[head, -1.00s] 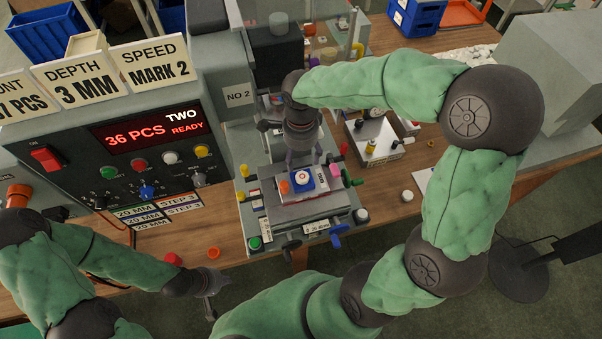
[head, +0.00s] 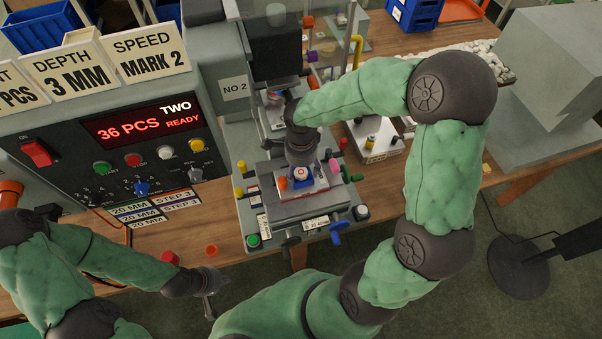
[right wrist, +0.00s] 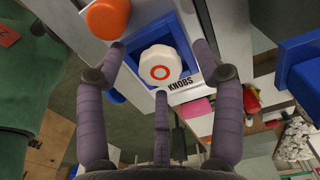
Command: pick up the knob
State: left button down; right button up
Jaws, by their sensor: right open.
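The knob (right wrist: 160,67) is a white, lobed cap with an orange-red ring on top. It sits in a square blue holder (right wrist: 187,45) beside a "KNOBS" label. In the head view the knob (head: 301,172) is on the printer's table, just below my right gripper (head: 302,163). In the right wrist view my right gripper (right wrist: 158,64) is open. Its fingers are spread around the knob's outline with visible gaps; contact does not show. My left gripper (head: 208,302) hangs at the lower left, away from the knob; its fingers are too small to read.
An orange round part (right wrist: 107,17) stands close beside the holder. Coloured handles, including a green one (head: 355,178) and a blue one (head: 338,228), surround the printer's table. The control box (head: 110,130) stands to the left. Wooden bench shows at the front left and far right.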

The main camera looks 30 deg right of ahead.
jog(key=c, duration=0.9)
